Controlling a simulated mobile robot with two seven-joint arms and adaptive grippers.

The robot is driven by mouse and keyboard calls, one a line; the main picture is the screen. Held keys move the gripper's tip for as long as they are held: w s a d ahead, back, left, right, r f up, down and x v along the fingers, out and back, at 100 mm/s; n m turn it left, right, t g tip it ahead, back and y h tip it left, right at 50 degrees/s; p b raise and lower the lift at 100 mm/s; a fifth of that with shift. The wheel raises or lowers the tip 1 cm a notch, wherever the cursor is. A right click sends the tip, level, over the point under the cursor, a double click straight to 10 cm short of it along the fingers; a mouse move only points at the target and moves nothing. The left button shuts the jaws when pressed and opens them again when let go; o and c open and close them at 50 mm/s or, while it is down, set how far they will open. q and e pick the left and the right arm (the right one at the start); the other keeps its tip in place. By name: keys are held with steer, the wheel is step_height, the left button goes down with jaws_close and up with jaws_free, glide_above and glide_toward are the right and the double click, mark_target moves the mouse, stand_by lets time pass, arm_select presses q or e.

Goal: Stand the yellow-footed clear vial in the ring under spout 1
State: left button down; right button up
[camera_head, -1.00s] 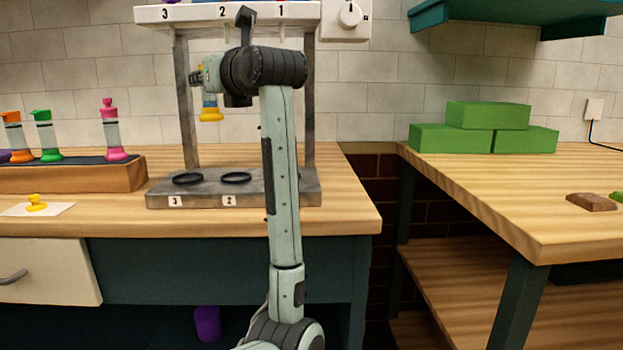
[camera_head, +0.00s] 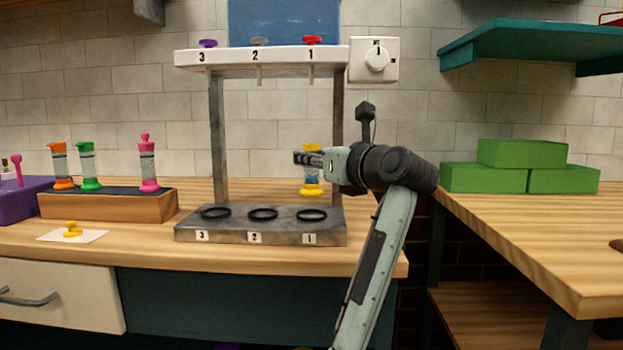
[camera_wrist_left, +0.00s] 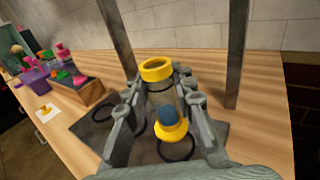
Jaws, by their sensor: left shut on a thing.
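The clear vial (camera_head: 312,182) has a yellow foot, a yellow collar at its top and blue contents low inside. My left gripper (camera_head: 312,158) is shut around its upper body and holds it upright. Its foot is above the black ring marked 1 (camera_head: 311,215), with a visible gap. In the left wrist view the vial (camera_wrist_left: 162,101) stands between the fingers (camera_wrist_left: 158,92), and the ring (camera_wrist_left: 179,149) shows partly behind its foot. Spout 1 (camera_head: 310,82), under the red knob, is above the vial. My right gripper is out of view.
The grey stand (camera_head: 190,236) also holds empty rings 2 (camera_head: 263,214) and 3 (camera_head: 216,213). Its uprights flank the rings. A wooden block (camera_head: 110,206) with several vials stands left. A yellow stopper (camera_head: 73,230) lies on a white card. Green blocks (camera_head: 520,155) sit on the right counter.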

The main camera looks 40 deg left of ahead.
mark_target(316, 179)
arm_select(q)
step_height(316, 179, down, 3)
steer(key=shift+f, duration=0.45)
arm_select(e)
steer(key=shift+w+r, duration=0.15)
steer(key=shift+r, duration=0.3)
arm_select(q)
steer(key=shift+f, duration=0.1)
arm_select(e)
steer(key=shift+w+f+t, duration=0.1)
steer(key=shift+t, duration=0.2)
arm_select(q)
steer(key=c, duration=1.3)
jaws_free()
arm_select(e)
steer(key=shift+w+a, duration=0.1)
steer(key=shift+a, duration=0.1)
